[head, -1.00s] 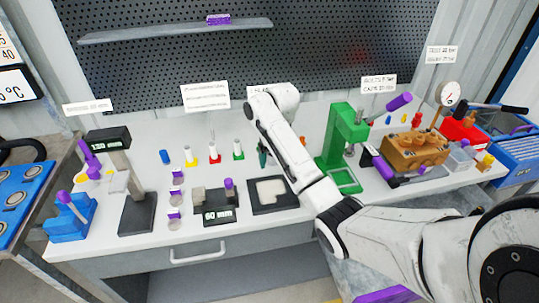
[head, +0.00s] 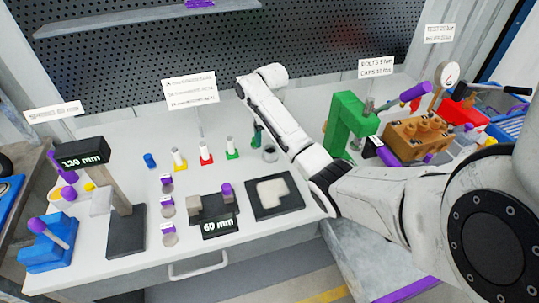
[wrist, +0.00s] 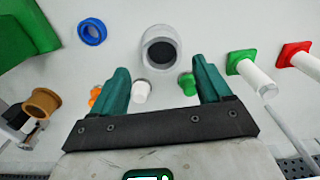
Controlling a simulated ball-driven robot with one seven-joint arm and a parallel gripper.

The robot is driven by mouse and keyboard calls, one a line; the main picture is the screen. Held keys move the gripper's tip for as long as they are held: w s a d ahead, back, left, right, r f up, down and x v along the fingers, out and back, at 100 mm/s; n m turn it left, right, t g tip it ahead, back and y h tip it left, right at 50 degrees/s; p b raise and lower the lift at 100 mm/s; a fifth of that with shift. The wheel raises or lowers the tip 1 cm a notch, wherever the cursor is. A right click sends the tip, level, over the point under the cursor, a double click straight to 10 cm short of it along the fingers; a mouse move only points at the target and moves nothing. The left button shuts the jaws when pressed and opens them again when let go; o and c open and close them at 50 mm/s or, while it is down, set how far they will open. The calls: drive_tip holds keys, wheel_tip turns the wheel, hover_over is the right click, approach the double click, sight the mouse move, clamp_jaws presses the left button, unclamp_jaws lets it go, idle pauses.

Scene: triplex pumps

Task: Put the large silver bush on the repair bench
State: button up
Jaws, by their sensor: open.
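A silver-grey ring with a dark bore, which looks like the large silver bush (wrist: 160,47), stands on the white worktop. In the head view the silver bush (head: 270,154) is just left of my forearm, behind the black tray. My gripper (wrist: 162,68) is open and empty, its two green fingers apart. In the wrist view the bush appears just beyond the fingertips, roughly centred between them, not held. In the head view only a bit of green finger of my gripper (head: 256,136) shows beside the bush. The white-topped bench (head: 110,275) fills the view; no label names it the repair bench.
White pins on yellow, red and green (head: 231,148) bases stand left of the bush. A black tray (head: 272,208) and a 60 mm gauge (head: 219,226) lie in front. A green press (head: 345,125) stands right. A blue ring (wrist: 92,32) lies near the bush.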

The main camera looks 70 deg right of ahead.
sight(270, 152)
drive_tip(key=shift+a+f+p, duration=0.15)
drive_tip(key=shift+f+p, duration=0.15)
drive_tip(key=shift+f, duration=1.1)
drive_tip(key=shift+a+f+p, duration=0.15)
drive_tip(key=shift+f+p, duration=0.1)
drive_tip(key=shift+f, duration=1.15)
drive_tip(key=c, duration=1.3)
drive_tip(key=shift+r, duration=0.2)
drive_tip(key=shift+c, duration=0.3)
